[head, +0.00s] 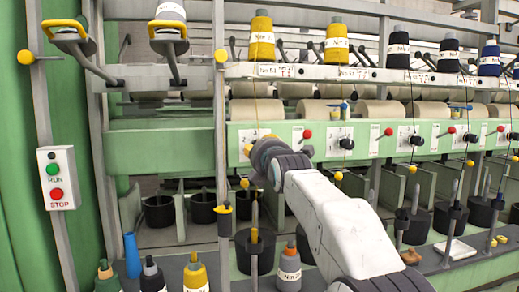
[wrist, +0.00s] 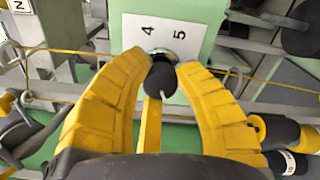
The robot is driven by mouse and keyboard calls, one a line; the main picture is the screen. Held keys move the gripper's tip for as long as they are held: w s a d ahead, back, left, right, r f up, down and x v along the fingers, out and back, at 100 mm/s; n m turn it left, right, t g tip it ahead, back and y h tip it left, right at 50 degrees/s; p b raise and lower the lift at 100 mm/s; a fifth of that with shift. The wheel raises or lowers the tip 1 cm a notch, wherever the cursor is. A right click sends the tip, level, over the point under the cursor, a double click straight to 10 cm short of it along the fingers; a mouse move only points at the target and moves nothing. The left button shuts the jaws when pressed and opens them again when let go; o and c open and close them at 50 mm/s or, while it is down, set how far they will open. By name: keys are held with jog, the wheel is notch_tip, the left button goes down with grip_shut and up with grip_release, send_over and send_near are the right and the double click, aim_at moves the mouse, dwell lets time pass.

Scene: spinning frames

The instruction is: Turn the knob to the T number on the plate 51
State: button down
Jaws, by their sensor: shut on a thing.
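In the wrist view a black round knob (wrist: 162,82) with a short white mark stands out from a white plate (wrist: 130,32). The numbers 4 and 5 show on the plate; its other markings are hidden. My gripper (wrist: 160,66) has its yellow fingers on either side of the knob, shut on it. The white mark points to the lower right in this view. In the head view my gripper (head: 262,150) is at the green rail's leftmost plate (head: 247,136) and covers the knob. A label (head: 268,71) above seems to read Nm 51.
Similar plates with black knobs (head: 346,143) and red buttons (head: 307,134) line the green rail (head: 150,148) to the right. Thin yarns hang from bobbins (head: 262,40) past the rail. A grey post (head: 220,120) stands just left of my gripper. A RUN/STOP box (head: 57,178) is far left.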

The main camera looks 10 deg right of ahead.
jog(key=shift+r+n, duration=0.1)
jog(key=shift+n, duration=0.5)
jog(key=shift+d, duration=0.1)
jog(key=c, duration=0.9)
grip_release()
jog(key=s, duration=1.2)
jog(key=s+f+m+g+p, duration=0.5)
jog(key=s+m, duration=0.3)
jog(key=s, duration=0.2)
jog(key=s+f+m+g+p, duration=0.4)
jog(key=s+m+p, duration=0.4)
jog(key=s, duration=0.3)
jog(key=s+f+m+g+p, duration=0.5)
jog(key=s+f+m+p, duration=0.2)
jog(key=s, duration=0.4)
jog(key=shift+s+m+g, duration=0.25)
jog(key=shift+m+g, duration=0.05)
jog(key=shift+m, duration=0.1)
